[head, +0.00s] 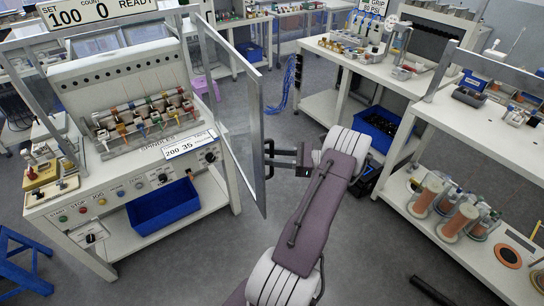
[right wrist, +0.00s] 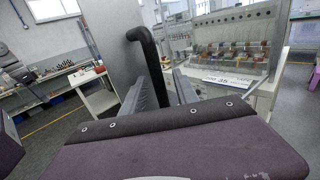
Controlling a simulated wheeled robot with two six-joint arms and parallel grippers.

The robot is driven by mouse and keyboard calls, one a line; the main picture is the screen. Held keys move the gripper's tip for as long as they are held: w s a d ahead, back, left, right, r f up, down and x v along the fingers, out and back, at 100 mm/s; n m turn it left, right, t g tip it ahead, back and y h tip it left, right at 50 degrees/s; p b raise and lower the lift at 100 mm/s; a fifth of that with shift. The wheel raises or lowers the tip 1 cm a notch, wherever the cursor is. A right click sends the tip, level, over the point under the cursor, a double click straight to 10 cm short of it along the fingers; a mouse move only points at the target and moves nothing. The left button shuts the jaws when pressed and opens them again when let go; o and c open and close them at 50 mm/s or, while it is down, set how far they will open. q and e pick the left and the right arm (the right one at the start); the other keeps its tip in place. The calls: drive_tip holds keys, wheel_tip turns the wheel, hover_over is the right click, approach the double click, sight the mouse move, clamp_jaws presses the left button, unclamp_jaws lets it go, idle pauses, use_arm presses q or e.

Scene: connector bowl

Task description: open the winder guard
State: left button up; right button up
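The winder guard is a clear panel in a grey frame (head: 256,135), standing swung out from the right side of the winding machine (head: 130,115). Its spindles are uncovered at the front. A dark bar handle (head: 269,150) sits on the guard's outer edge; it rises as a black bent bar in the right wrist view (right wrist: 147,60). My right gripper (head: 277,158) points left at the handle, its two fingers apart with the bar between or just beyond their tips. Firm contact cannot be seen. My left gripper is not in view.
A blue bin (head: 162,206) sits on the machine's lower shelf. A blue stool (head: 22,262) stands at lower left. A white bench (head: 455,130) with spools on its shelf lies to the right. Grey floor is open between the machine and that bench.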

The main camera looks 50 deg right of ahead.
drive_tip(key=shift+s, duration=0.1)
drive_tip(key=b+v, duration=0.2)
drive_tip(key=v, duration=0.6)
drive_tip(key=shift+s+d+b, duration=0.25)
drive_tip(key=shift+s+b, duration=0.05)
drive_tip(key=shift+s, duration=0.05)
